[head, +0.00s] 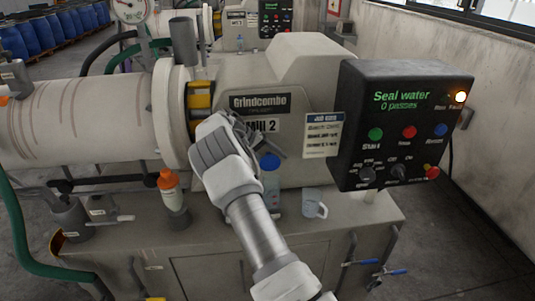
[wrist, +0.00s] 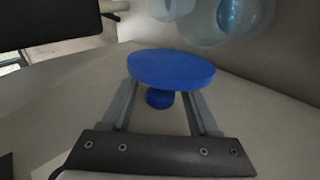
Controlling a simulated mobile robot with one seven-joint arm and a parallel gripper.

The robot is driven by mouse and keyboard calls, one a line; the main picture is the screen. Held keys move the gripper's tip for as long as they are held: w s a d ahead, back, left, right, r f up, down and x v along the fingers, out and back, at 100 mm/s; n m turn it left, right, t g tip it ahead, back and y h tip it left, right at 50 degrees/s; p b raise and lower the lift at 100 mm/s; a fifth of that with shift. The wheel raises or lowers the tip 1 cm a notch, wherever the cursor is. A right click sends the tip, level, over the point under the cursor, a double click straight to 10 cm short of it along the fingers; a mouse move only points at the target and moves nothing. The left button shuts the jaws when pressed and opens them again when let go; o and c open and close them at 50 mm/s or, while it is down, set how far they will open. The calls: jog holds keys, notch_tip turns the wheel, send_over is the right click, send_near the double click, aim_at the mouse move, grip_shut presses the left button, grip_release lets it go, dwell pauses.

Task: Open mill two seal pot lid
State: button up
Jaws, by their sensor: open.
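The wrist view shows a blue round lid-like disc (wrist: 172,68) with a small blue knob (wrist: 160,99) below it in the picture. My gripper (wrist: 163,94) is open, with one finger on each side of the knob; gaps show beside it. The disc hides the fingertips. In the head view, a blue lid-like part (head: 270,163) shows just right of my gripper (head: 258,142), above a small pot or bottle (head: 274,193) that my arm partly covers. I cannot tell whether the lid is seated. Mill two (head: 285,90) carries the label "Mill 2".
A white mug (head: 314,204) stands right of the pot on the bench (head: 365,222). An orange-capped bottle (head: 173,195) stands at the left. A clear bluish vessel (wrist: 240,18) is behind the disc.

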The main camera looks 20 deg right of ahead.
jog(key=v, duration=1.7)
jog(key=shift+a, duration=0.1)
